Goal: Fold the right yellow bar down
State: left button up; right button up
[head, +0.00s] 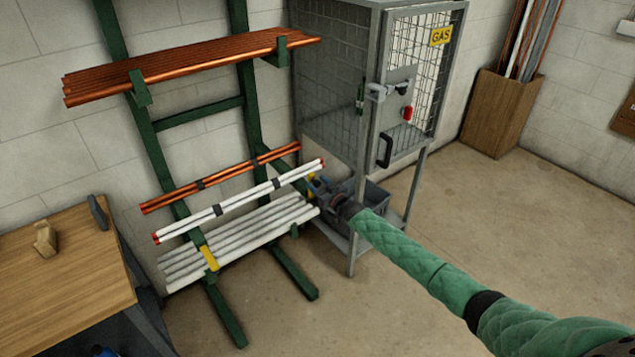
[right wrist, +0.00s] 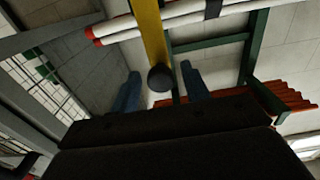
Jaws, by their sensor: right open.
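The right yellow bar (head: 311,180) shows as a small patch at the right end of the pipe rack, mostly hidden behind my right gripper (head: 321,188). In the right wrist view, the yellow bar (right wrist: 151,32) runs from the top edge to a round black knob (right wrist: 161,78) at its end. My right gripper (right wrist: 160,88) is open, with its two blue-grey fingers apart on either side of the knob. I cannot tell whether either finger touches it. The left yellow bar (head: 209,258) is low on the left upright. My left gripper is not in view.
The green rack (head: 155,155) holds copper pipes (head: 190,65), a strapped white bundle (head: 240,199) and lower white pipes (head: 235,235). A grey mesh gas cage (head: 375,100) stands close right of my gripper. A wooden bench (head: 65,270) is at left.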

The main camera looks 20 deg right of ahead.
jog(key=shift+w+a, duration=0.15)
jog(key=shift+w, duration=0.1)
jog(key=shift+c, duration=0.5)
grip_shut()
